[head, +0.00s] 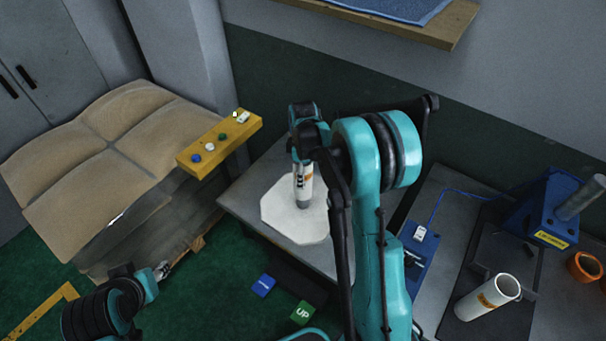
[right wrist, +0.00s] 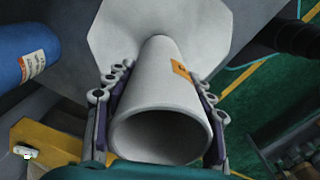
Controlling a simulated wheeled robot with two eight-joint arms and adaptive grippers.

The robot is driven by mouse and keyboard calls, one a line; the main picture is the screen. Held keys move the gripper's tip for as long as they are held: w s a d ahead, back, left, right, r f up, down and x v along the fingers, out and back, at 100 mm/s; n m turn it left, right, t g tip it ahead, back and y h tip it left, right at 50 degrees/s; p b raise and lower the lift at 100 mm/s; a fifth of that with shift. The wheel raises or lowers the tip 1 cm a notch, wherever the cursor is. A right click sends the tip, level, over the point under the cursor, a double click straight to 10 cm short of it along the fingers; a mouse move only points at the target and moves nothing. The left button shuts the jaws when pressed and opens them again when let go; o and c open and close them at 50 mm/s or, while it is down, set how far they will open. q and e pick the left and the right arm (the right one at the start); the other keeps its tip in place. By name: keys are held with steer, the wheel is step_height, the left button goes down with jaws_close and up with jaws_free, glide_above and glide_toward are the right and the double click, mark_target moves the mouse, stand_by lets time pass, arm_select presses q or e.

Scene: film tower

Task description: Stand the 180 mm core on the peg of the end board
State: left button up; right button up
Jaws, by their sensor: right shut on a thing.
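My right gripper (head: 303,170) is shut on a white core (head: 304,188) with an orange label. The core also shows in the right wrist view (right wrist: 158,85), between the two fingers (right wrist: 160,78), its open end towards the camera. The core stands roughly upright over the middle of the white eight-sided end board (head: 275,212), also in the right wrist view (right wrist: 110,35). The peg is hidden, and I cannot tell whether the core is around it or touches the board. My left gripper (head: 163,270) is low at the left, apart from these things; its jaws are too small to read.
A yellow bar with buttons (head: 220,143) is left of the end board. Brown stacked sacks (head: 125,145) lie behind it. A blue cylinder (right wrist: 22,55) is at the wrist view's left.

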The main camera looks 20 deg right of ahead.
steer(key=shift+f+b, duration=2.85)
steer(key=shift+f, duration=0.5)
stand_by(0.7)
steer(key=o, duration=1.4)
steer(key=shift+c, duration=0.2)
steer(key=shift+r, duration=0.1)
step_height(320, 180, up, 12)
